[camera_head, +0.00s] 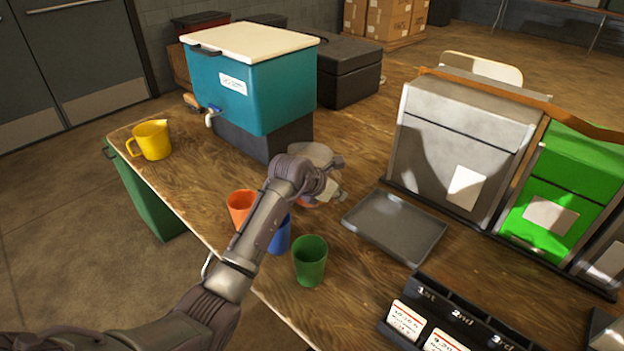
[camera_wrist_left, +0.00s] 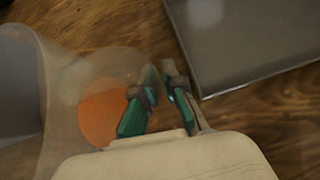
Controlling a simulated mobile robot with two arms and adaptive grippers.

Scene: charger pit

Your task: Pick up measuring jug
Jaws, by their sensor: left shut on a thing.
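A clear jug (camera_head: 310,153) stands on the wooden table near the middle of the head view, mostly hidden behind my left wrist. Something orange shows low in it or through it. In the left wrist view the clear jug (camera_wrist_left: 68,75) fills the left side, with an orange round patch in its lower part. My left gripper (camera_head: 330,192) is at the jug's near right side. Its two fingers (camera_wrist_left: 160,88) are close together at the jug's edge and shut on it; the exact grip on wall or handle is unclear. My right gripper is out of view.
Orange (camera_head: 239,207), blue (camera_head: 280,238) and green (camera_head: 310,262) cups stand in front. A dark tray (camera_head: 396,226) lies close right of the gripper. A yellow jug (camera_head: 152,139) stands far left. A teal cooler (camera_head: 250,85) is behind; grey and green bins stand right.

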